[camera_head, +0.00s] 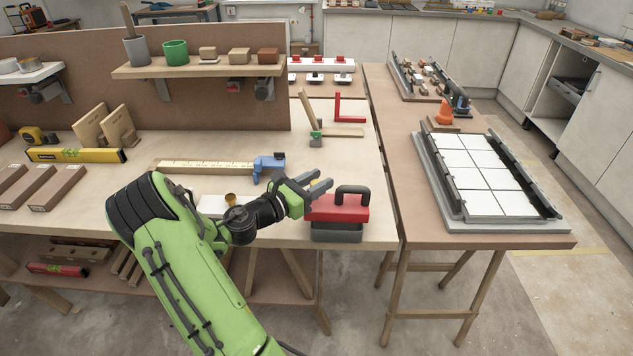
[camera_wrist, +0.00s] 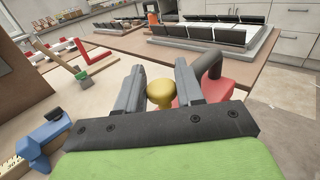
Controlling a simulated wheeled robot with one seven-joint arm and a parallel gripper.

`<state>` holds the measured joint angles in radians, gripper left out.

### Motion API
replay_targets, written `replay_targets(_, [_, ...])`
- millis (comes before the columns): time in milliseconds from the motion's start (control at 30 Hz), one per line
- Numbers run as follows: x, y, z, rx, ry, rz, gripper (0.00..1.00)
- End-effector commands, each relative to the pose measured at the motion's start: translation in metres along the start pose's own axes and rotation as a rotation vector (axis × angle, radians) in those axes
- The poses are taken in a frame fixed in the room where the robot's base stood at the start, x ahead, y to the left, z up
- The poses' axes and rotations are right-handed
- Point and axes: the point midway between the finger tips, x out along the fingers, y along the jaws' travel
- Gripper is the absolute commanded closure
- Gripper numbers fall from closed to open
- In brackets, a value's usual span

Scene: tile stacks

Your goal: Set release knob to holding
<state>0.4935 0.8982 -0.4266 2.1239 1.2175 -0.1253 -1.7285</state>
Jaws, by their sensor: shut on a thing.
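A red tool (camera_head: 338,208) with a black arched handle (camera_head: 353,191) and a grey base (camera_head: 336,233) stands near the front right corner of the workbench. My gripper (camera_head: 318,186) is at its left end. In the wrist view, a yellow knob (camera_wrist: 160,93) sits between the two grey fingers of my gripper (camera_wrist: 159,82), which is shut on it. The red body (camera_wrist: 214,90) and black handle (camera_wrist: 209,63) show just right of the fingers. In the head view the knob is hidden by my gripper, and its setting cannot be read.
To the right, across a narrow gap, a second table holds a framed panel of white tiles (camera_head: 478,167) and an orange cone (camera_head: 445,112).

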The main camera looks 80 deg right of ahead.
Motion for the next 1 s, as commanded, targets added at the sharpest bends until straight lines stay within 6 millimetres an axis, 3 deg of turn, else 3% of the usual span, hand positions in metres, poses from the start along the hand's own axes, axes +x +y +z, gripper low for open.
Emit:
replay_targets(167, [0.000,0.000,-0.004,-0.003,0.000,0.000,1.00])
replay_targets(367, [0.000,0.000,-0.024,-0.004,0.001,-0.001,1.00])
replay_targets(567, [-0.001,-0.001,-0.027,-0.003,0.009,-0.001,1.00])
replay_targets(600, [-0.001,-0.001,-0.027,-0.003,0.009,-0.001,0.62])
replay_targets(700, [-0.001,-0.001,-0.026,-0.003,0.007,-0.001,0.46])
replay_targets(1000, [0.000,0.000,-0.021,0.001,0.002,-0.002,0.46])
